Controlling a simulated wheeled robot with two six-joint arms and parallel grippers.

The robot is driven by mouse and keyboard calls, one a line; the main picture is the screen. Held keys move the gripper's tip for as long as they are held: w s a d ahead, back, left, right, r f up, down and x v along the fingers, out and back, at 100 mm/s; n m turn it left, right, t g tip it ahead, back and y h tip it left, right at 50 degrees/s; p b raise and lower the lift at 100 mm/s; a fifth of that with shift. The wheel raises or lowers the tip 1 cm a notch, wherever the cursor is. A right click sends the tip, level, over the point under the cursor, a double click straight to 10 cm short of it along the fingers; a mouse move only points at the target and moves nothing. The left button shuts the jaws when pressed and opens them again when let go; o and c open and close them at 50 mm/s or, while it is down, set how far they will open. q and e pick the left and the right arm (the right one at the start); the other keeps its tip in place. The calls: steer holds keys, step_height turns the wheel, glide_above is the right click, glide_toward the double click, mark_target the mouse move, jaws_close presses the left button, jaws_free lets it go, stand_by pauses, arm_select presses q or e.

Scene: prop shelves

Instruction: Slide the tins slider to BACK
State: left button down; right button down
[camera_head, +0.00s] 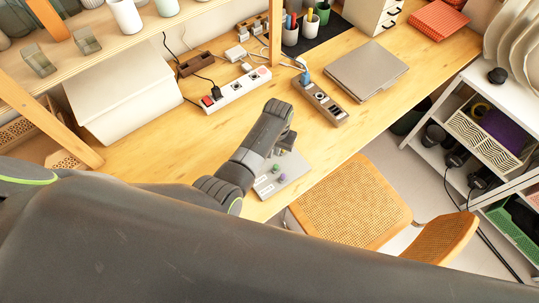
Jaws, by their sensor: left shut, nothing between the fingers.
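A grey panel (292,181) with small white labels lies at the front edge of the wooden desk. I cannot read the labels or tell which part is the tins slider. My left gripper (286,141) is shut and empty over the far end of the panel. My arm and gripper hide that part, and I cannot tell whether the fingers touch anything there. My right gripper is out of view.
A white power strip (237,91), a grey strip with sockets (320,102) and a closed laptop (366,70) lie farther back on the desk (343,143). A wooden shelf post (275,35) rises behind. A woven chair (352,205) stands at the front edge.

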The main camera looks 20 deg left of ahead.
arm_select(q)
steer(key=shift+r+p, duration=1.3)
steer(key=shift+r, duration=1.55)
steer(key=shift+s, duration=0.1)
